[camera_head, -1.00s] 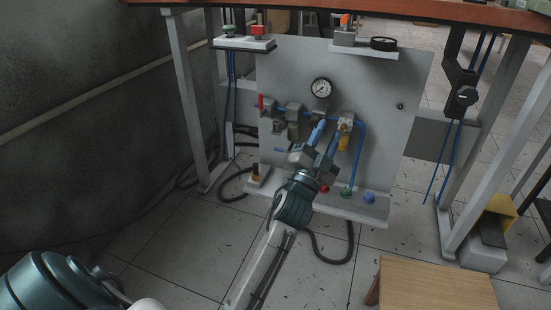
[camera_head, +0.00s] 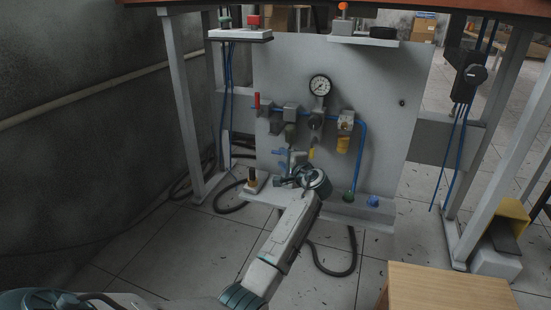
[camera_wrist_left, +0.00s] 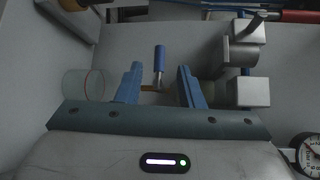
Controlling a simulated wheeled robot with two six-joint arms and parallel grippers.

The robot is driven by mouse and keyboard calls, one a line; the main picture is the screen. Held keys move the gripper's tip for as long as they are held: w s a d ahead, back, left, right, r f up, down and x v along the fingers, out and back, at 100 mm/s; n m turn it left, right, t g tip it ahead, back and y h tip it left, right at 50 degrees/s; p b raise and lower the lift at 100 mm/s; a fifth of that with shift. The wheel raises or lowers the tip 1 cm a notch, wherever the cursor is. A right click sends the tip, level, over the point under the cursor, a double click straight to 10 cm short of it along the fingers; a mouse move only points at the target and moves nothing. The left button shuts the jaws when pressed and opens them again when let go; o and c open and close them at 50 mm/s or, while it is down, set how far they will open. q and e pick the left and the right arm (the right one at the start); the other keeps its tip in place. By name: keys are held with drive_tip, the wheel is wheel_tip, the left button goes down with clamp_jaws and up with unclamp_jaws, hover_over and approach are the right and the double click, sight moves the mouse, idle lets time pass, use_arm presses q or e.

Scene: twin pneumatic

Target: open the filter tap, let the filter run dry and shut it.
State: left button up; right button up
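The filter tap (camera_wrist_left: 160,63) shows in the left wrist view as a blue lever on a small grey stem with a brass-coloured part below. My left gripper (camera_wrist_left: 160,82) is open, with one blue finger on each side of the tap and a gap visible on both sides. The lever reaches past the fingertips. In the head view my left gripper (camera_head: 289,160) is at the panel, low under the row of air units, and largely hides the tap. My right gripper is out of view.
The grey panel (camera_head: 385,75) carries a pressure gauge (camera_head: 320,85), a red lever (camera_head: 257,100), blue piping (camera_head: 363,150) and a yellow-bowled unit (camera_head: 343,143). Green (camera_head: 348,197) and blue (camera_head: 373,201) knobs stand on its bottom ledge. A wooden stool (camera_head: 450,285) stands at front right.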

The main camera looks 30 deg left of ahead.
sight(277, 152)
use_arm(q)
drive_tip(key=b+x, duration=0.2)
drive_tip(key=x, duration=0.3)
drive_tip(key=shift+w+a+f+b, duration=0.2)
drive_tip(key=shift+a+b, duration=0.1)
drive_tip(key=shift+b, duration=0.05)
drive_tip(key=shift+w+a+r, duration=0.1)
drive_tip(key=shift+w+a, duration=0.1)
drive_tip(key=shift+a, duration=0.2)
clamp_jaws()
